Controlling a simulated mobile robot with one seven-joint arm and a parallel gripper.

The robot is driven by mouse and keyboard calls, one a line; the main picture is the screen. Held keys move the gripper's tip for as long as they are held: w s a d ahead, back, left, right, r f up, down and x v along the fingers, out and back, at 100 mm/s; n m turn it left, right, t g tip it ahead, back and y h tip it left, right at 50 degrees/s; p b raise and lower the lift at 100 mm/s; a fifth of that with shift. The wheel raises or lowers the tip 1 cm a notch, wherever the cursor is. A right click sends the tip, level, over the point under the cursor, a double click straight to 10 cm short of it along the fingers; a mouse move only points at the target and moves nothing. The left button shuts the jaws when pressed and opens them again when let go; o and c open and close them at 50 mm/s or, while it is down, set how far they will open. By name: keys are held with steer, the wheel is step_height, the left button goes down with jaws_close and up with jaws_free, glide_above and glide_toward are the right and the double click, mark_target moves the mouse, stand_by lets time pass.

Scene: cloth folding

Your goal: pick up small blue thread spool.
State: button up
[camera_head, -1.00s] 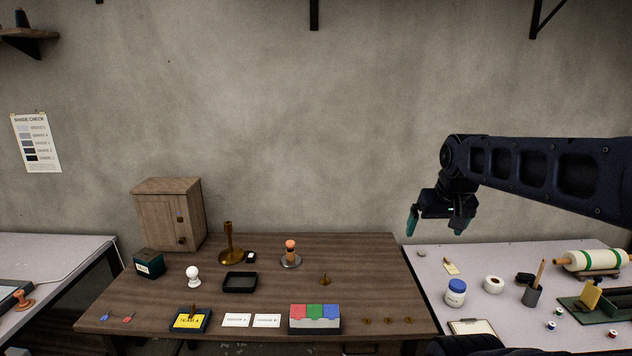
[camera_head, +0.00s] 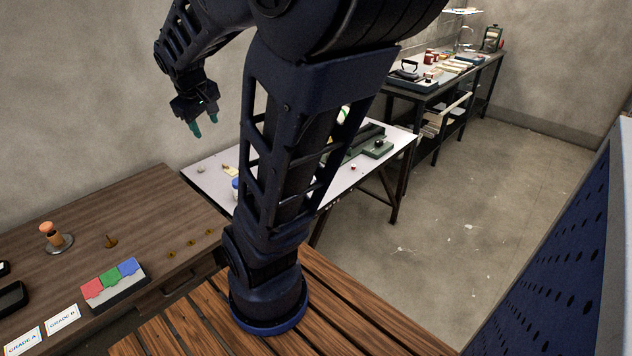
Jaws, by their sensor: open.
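I cannot make out the blue thread spool; my own arm covers much of the pale side table (camera_head: 205,178), where small spools stood in the earlier frame. A tiny reddish and white item (camera_head: 353,167) shows near that table's right edge, too small to name surely. My gripper (camera_head: 204,132) hangs in the air at the upper left, fingertips down, above and behind the side table's left end. Its two teal fingers are apart with nothing between them.
The brown wooden table (camera_head: 150,215) at left holds a colour-block box (camera_head: 115,284) and a stamp (camera_head: 52,237). A green device (camera_head: 375,148) stands on the side table. A dark bench (camera_head: 440,90) lies behind. A blue perforated panel (camera_head: 570,250) stands at right; open floor lies between.

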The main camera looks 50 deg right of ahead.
steer(key=w+d+f+n+g+h, duration=0.1)
steer(key=w+d+f+n, duration=0.25)
steer(key=d, duration=0.45)
steer(key=w+d+f+n+g+h, duration=0.1)
steer(key=w+d+f+n, duration=0.15)
steer(key=d+f, duration=0.45)
steer(key=w+d+f+n+g+h, duration=0.1)
steer(key=w+d+f+n, duration=0.15)
steer(key=d, duration=0.75)
steer(key=s+d+f+n, duration=0.1)
steer(key=d+f+n, duration=0.1)
steer(key=d+f, duration=0.4)
steer(key=s+d+f+n, duration=0.1)
steer(key=d+f+n, duration=0.2)
steer(key=d+f, duration=0.4)
steer(key=s+d+f+n+y, duration=0.1)
steer(key=s+d+f+n, duration=0.1)
steer(key=d+f, duration=0.5)
steer(key=shift+s+d+f+n, duration=0.1)
steer(key=shift+f+n, duration=0.3)
steer(key=shift+f, duration=1.3)
steer(key=shift+d+f+n, duration=0.1)
steer(key=shift+f+n, duration=0.25)
steer(key=shift+f, duration=1.3)
steer(key=shift+x, duration=3)
steer(key=shift+a, duration=0.1)
jaws_close()
